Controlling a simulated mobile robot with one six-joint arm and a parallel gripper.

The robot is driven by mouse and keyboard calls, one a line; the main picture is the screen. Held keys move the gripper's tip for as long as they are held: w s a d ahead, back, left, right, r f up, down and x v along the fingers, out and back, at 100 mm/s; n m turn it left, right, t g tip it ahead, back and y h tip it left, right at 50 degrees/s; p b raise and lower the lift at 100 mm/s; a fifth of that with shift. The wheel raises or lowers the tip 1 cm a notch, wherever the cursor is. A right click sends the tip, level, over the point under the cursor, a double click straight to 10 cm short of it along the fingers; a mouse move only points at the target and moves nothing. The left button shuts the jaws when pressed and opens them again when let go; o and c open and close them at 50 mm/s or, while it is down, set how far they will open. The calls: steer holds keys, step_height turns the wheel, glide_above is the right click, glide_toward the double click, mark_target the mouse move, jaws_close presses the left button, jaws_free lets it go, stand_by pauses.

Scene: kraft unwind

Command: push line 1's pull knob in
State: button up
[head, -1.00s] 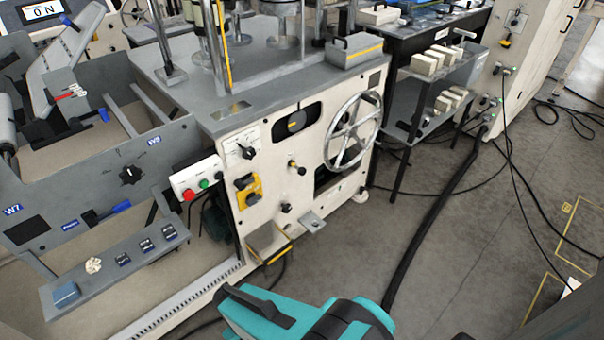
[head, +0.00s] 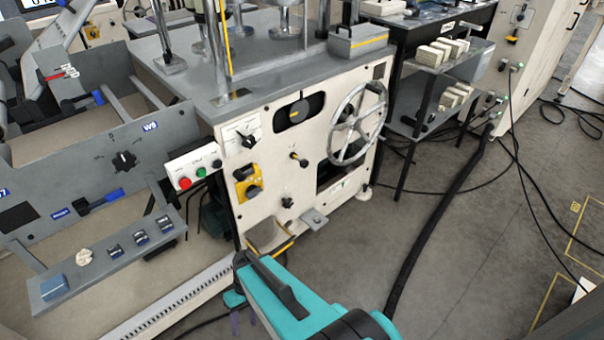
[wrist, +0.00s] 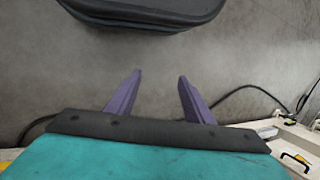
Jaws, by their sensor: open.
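The cream machine cabinet (head: 270,215) carries several controls on its front. A black knob on a short stem (head: 299,158) sticks out near the middle of the panel, and a smaller black knob (head: 287,202) sits lower. I cannot read which one belongs to line 1, nor tell how far either stands out. My gripper (head: 240,318) is low in front of the cabinet, below and left of both knobs, apart from them. Its purple fingers are partly hidden by my teal arm. In the wrist view my gripper (wrist: 160,78) is open and empty over grey floor; no knob shows there.
A spoked handwheel (head: 357,123) stands out right of the knobs. A small grey bracket (head: 314,219) and a yellow-edged step (head: 268,238) project low on the cabinet. A button box (head: 194,170) is at the left. Black cables (head: 440,215) cross the otherwise open floor at right.

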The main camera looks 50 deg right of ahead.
steer(key=w+d+t+y+b, duration=0.2)
steer(key=w+d+t+b, duration=0.4)
steer(key=w+d+b, duration=0.5)
steer(key=t+h+b, duration=0.7)
steer(key=t+b, duration=0.7)
steer(key=b, duration=0.3)
glide_toward(306, 165)
steer(key=s, duration=0.3)
steer(key=shift+a, duration=0.2)
steer(key=shift+w+f, duration=0.1)
steer(key=shift+w, duration=0.15)
steer(key=w, duration=0.4)
steer(key=w+b, duration=0.1)
steer(key=w, duration=0.4)
steer(key=w+d+b, duration=0.1)
steer(key=w, duration=0.3)
steer(key=shift+w, duration=0.2)
